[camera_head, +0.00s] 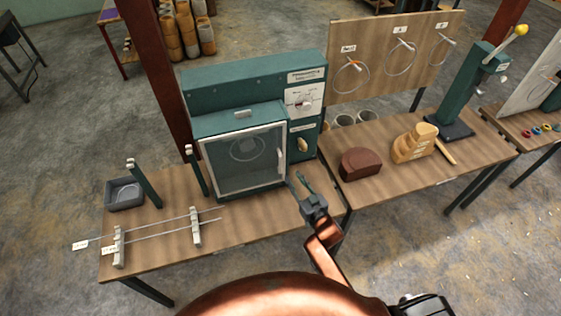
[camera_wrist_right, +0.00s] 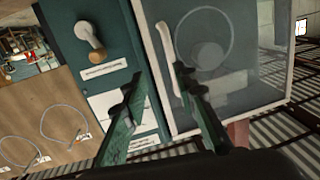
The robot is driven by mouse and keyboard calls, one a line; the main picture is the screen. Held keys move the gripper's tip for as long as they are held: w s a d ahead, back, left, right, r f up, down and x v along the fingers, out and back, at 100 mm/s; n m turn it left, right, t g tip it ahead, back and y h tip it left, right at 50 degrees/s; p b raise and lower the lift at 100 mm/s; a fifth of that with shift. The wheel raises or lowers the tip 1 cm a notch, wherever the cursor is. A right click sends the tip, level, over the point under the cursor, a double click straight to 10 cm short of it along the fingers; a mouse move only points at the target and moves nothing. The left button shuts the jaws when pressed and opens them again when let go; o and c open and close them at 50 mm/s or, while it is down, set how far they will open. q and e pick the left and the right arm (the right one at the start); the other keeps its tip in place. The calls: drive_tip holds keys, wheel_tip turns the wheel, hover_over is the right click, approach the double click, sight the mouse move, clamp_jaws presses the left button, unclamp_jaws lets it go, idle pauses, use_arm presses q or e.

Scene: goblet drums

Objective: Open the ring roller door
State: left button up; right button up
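The ring roller (camera_head: 255,78) is a green machine on the left wooden table. Its door (camera_head: 228,178) is a glazed panel in a pale frame and looks shut, with a grey ring visible behind the glass. A pale upright door handle (camera_head: 280,163) sits at the door's right side; the handle also shows in the right wrist view (camera_wrist_right: 165,45). My right gripper (camera_head: 298,180) is open and empty, just right of the door's lower right corner. In the right wrist view, its right fingertip overlaps the handle's end; contact cannot be told. My left gripper is out of view.
The control panel (camera_head: 304,103) with a knob is right of the door. Two green posts and rods on supports (camera_head: 196,228) stand left and in front. A brown block (camera_head: 360,164) and wooden form (camera_head: 414,143) lie on the right table. The table front below the door is clear.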

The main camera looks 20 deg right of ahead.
sight(281, 163)
drive_tip(key=shift+n+t+y, duration=0.3)
drive_tip(key=shift+y, duration=0.2)
drive_tip(key=w+a, duration=0.1)
drive_tip(key=w, duration=0.1)
drive_tip(key=w+a+r, duration=0.1)
drive_tip(key=w, duration=0.1)
drive_tip(key=w+a+r+p, duration=0.1)
drive_tip(key=w, duration=0.2)
drive_tip(key=shift+x, duration=0.8)
drive_tip(key=shift+s+f, duration=0.1)
drive_tip(key=shift+c, duration=0.3)
clamp_jaws()
